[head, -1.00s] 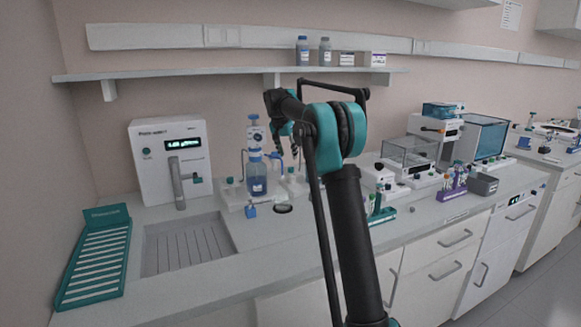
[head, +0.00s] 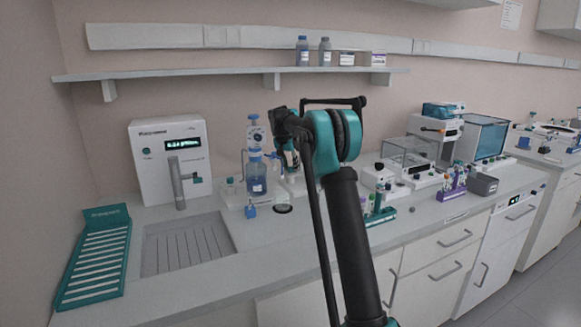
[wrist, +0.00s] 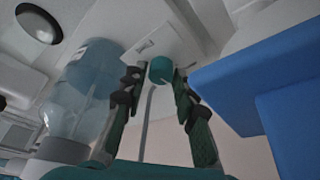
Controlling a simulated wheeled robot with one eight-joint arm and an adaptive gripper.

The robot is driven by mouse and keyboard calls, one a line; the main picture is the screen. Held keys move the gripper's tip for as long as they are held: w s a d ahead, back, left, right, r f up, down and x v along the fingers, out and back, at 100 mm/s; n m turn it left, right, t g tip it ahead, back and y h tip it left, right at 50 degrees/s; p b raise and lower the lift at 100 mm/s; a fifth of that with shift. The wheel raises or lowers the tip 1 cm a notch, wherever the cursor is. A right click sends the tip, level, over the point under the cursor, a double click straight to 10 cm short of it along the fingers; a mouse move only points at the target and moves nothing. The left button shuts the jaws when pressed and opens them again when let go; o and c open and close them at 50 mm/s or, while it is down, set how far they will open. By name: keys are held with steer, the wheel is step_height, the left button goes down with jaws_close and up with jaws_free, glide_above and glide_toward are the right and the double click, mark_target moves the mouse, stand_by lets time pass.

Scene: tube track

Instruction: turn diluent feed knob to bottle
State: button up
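A dispenser bottle of blue liquid (head: 257,180) stands on a white base on the bench in the head view. A blue lever-like fitting (head: 273,157) sits at its upper right; I cannot tell whether this is the diluent feed knob. My gripper (head: 288,162) points down just right of the bottle and partly hides the area behind it. In the wrist view the clear bottle (wrist: 85,85) is on the left and a large blue part (wrist: 265,80) is close on the right. My gripper (wrist: 156,80) is open, with a teal round cap (wrist: 161,69) seen between its fingertips.
A white instrument with a display (head: 168,158) stands left of the bottle. A sink (head: 222,240) and a teal rack (head: 95,258) are at the front left. A dark round dish (head: 283,209) lies below the gripper. A clear-sided balance (head: 408,153) stands to the right.

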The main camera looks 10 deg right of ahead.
jaws_close()
steer(key=shift+n, duration=0.3)
steer(key=n+y, duration=0.1)
steer(key=n, duration=0.1)
steer(key=shift+d+n+t, duration=0.1)
steer(key=shift+n+t, duration=0.2)
steer(key=shift+n, duration=0.1)
steer(key=shift+n+y, duration=0.9)
steer(key=shift+n, duration=1)
steer(key=shift+o, duration=2.4)
jaws_free()
